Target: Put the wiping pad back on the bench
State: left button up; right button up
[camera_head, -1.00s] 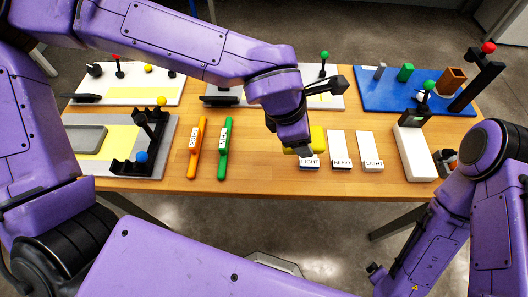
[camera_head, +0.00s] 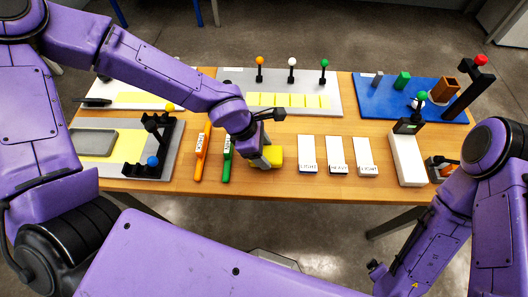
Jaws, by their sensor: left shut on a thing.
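The yellow wiping pad (camera_head: 276,156) is at my left gripper (camera_head: 266,158), which is shut on it. The pad is low over the wooden bench (camera_head: 240,184), between the green-handled tool and the white labelled blocks. I cannot tell whether it touches the bench top. The gripper's fingers hide part of the pad. My right arm is at the lower right, and its gripper (camera_head: 374,268) is off the bench near the floor, too small to tell open from shut.
An orange tool (camera_head: 200,160) and a green tool (camera_head: 227,165) lie left of the pad. White blocks labelled light and heavy (camera_head: 337,153) stand to its right. Behind is a grey board with coloured knobs (camera_head: 300,95); a blue board (camera_head: 385,95) is at right. Bare wood lies in front.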

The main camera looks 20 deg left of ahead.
pick_arm(q)
jog(key=shift+f, duration=1.15)
jog(key=o, duration=0.9)
jog(key=shift+f, duration=0.1)
jog(key=shift+r, duration=0.4)
jog(key=p+v, duration=0.1)
jog(key=v, duration=1)
jog(key=shift+s+a+r+p, duration=0.1)
jog(key=shift+a+r+p, duration=0.1)
jog(key=shift+p, duration=0.2)
